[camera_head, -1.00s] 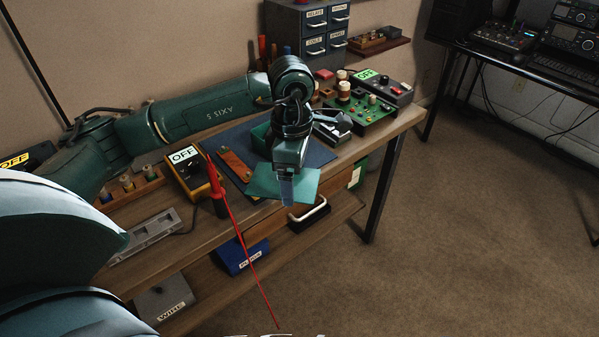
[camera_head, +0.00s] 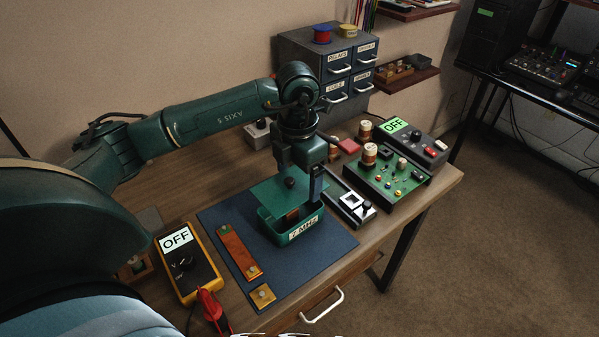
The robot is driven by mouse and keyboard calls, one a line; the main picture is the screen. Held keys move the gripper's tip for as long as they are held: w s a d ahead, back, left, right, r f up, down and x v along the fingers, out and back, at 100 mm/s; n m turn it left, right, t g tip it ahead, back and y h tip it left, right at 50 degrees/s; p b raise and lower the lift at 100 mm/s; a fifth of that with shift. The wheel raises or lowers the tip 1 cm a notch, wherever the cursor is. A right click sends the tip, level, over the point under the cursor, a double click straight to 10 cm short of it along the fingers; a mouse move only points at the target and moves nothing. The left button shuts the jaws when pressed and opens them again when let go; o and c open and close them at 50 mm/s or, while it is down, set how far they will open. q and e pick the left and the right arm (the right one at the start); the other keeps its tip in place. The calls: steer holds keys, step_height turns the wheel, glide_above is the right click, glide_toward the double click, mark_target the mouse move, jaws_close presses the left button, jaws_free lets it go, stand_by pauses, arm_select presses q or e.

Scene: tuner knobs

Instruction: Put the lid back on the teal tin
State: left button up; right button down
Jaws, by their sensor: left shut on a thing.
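The teal tin (camera_head: 269,228) stands open on the blue mat, with a "7 MHz" label (camera_head: 303,229) on its front. My left gripper (camera_head: 303,185) points down from above and is shut on the flat teal lid (camera_head: 272,188). The lid is over the tin, roughly level, with a gap between it and the rim at the front. Something orange-brown shows in the gap inside the tin. The lid hides the back of the opening.
The blue mat (camera_head: 325,255) also bears an orange strip (camera_head: 238,252) and a small orange square (camera_head: 262,295). A yellow meter (camera_head: 190,264) reading "OFF" is at left, with a red probe (camera_head: 211,305). A slide-like device (camera_head: 350,203) and green circuit board (camera_head: 388,178) are close at right.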

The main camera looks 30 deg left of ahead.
mark_target(298, 180)
arm_select(q)
steer(key=shift+w+a+r, duration=0.1)
steer(key=shift+w+a, duration=0.15)
steer(key=shift+w, duration=0.1)
arm_select(e)
steer(key=shift+w+a, duration=0.2)
steer(key=shift+w, duration=0.1)
arm_select(q)
steer(key=shift+s, duration=0.1)
arm_select(e)
steer(key=shift+f, duration=0.1)
arm_select(q)
steer(key=shift+f+b, duration=1.2)
steer(key=shift+f, duration=0.1)
steer(key=shift+f+b, duration=0.55)
steer(key=shift+f, duration=0.1)
steer(key=shift+f+b, duration=0.75)
steer(key=shift+f, duration=0.4)
arm_select(e)
steer(key=shift+w+a+f+m+t+y, duration=0.1)
steer(key=shift+a+f+m+t+y, duration=0.1)
steer(key=shift+f, duration=0.35)
steer(key=shift+w+a+f+m+t+y, duration=0.1)
steer(key=shift+a+f, duration=0.1)
steer(key=shift+f, duration=0.35)
